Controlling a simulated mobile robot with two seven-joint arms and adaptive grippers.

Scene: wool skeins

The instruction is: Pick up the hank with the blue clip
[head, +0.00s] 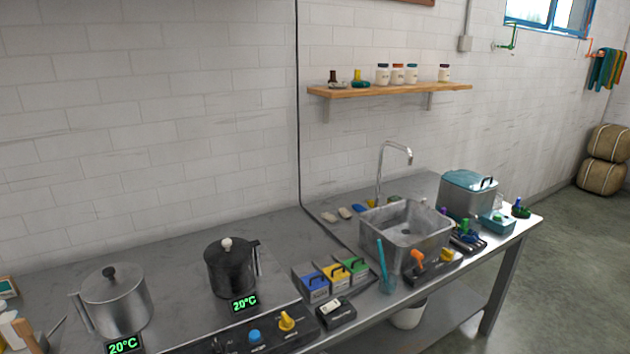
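I cannot make out a hank with a blue clip for certain. Striped teal, green and orange hanging textiles (608,68) are on the wall at the far right in the head view, too small to tell whether they are hanks or carry clips. A small blue item (358,210) lies on the counter left of the sink, its kind unclear. Neither of my grippers is in view.
A metal counter (190,262) runs along the wall, holding a silver pot (115,300), a black pot (230,268), colored boxes (333,278), a sink (405,235) and a teal-lidded container (468,195). A wooden shelf (390,90) holds jars. Open floor (570,270) lies right.

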